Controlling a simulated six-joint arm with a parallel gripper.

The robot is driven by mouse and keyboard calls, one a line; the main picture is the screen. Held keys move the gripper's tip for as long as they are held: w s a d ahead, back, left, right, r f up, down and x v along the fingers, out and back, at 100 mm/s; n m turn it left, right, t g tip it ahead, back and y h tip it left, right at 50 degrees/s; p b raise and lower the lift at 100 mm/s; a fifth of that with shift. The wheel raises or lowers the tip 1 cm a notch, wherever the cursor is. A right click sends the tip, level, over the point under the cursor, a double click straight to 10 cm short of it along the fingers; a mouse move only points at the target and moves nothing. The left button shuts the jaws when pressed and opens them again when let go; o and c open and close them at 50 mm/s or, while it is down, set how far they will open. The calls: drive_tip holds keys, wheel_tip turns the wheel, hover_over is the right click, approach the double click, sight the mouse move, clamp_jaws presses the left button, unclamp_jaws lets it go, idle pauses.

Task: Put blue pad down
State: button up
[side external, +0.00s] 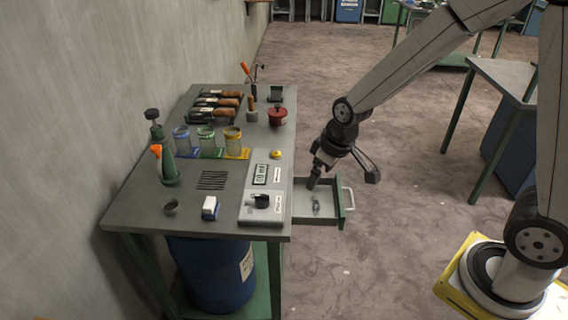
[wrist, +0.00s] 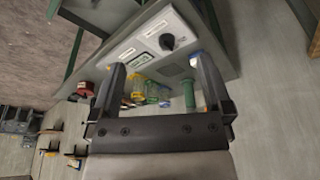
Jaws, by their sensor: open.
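The blue pad (side external: 184,151) lies flat on the grey workbench (side external: 215,222) under a blue-tinted glass jar (side external: 181,137), left of a green pad (side external: 210,154) and a yellow pad (side external: 237,154). My gripper (side external: 343,176) is open, tilted, and off the bench's right side, above and beside the open drawer (side external: 330,216). It is well apart from the blue pad. In the wrist view, the gripper's (wrist: 160,78) two fingers stand wide apart with nothing held between them. The jars show small beyond them, and the blue pad is hard to make out there.
A control box (side external: 263,185) with a dark knob stands on the bench near the drawer. The drawer holds a small grey item.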

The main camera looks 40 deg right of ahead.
drive_tip(key=s+d+m, duration=0.2)
drive_tip(key=s, duration=0.8)
drive_tip(key=shift+d+g+h, duration=0.3)
drive_tip(key=shift+w+r, duration=0.1)
drive_tip(key=shift+w, duration=0.05)
drive_tip(key=n+y, duration=0.3)
drive_tip(key=n, duration=0.6)
hover_over(211, 202)
drive_tip(key=s+d, duration=0.2)
wheel_tip(211, 202, down, 13)
drive_tip(key=shift+w, duration=0.15)
drive_tip(key=shift+f, duration=0.2)
drive_tip(key=shift+x, duration=1.25)
